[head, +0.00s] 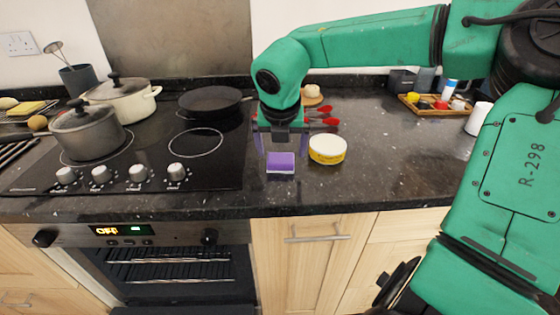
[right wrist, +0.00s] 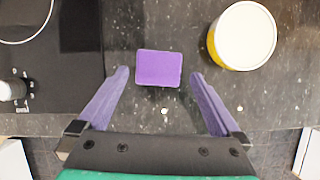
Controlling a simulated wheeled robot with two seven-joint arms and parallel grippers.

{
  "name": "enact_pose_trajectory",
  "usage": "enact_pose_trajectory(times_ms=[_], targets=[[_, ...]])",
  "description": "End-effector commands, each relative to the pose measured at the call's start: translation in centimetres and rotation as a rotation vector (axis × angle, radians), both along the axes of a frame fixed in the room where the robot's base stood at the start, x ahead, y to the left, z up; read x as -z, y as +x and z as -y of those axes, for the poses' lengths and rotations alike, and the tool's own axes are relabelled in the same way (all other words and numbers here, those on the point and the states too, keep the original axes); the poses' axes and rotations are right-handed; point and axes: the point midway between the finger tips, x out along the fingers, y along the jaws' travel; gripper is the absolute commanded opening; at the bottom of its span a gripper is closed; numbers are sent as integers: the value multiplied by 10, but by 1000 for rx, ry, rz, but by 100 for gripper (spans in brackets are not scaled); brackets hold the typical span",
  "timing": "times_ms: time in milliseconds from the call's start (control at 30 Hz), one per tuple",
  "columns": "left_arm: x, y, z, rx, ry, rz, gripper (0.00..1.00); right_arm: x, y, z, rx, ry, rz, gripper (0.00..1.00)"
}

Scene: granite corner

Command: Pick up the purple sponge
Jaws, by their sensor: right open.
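The purple sponge (head: 281,163) lies on the dark granite counter, just right of the hob and near the counter's front edge. My right gripper (head: 282,151) is above it in the head view, fingers pointing down. In the right wrist view the sponge (right wrist: 159,68) is a purple block between and slightly beyond the fingertips of the open gripper (right wrist: 160,74). There is clear space between the sponge and each finger. My left gripper is not in view.
A yellow and white round tub (head: 327,149) stands close to the right of the sponge. The black hob (head: 215,175) with pots is to the left. Red utensils (head: 322,118) lie behind. A wooden tray (head: 437,106) with small items is at the back right.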

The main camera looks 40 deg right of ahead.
Motion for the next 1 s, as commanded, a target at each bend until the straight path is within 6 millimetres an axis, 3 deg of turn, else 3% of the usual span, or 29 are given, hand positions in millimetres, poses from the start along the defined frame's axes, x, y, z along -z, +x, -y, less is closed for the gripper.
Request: enact_pose_trajectory(times_ms=[200, 400, 467, 600, 867, 1000], targets=[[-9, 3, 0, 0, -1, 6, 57, 33, 11, 8, -1, 1, -3, 100], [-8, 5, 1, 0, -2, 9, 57, 36, 12, 8, -1, 1, 0, 100], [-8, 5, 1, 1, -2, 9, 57, 36, 12, 8, -1, 1, 0, 81], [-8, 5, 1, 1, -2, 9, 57, 36, 12, 8, -1, 2, -1, 28], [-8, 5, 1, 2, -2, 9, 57, 34, 12, 8, -1, 1, 0, 28], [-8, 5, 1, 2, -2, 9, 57, 24, 13, 8, -2, 0, 2, 28]])
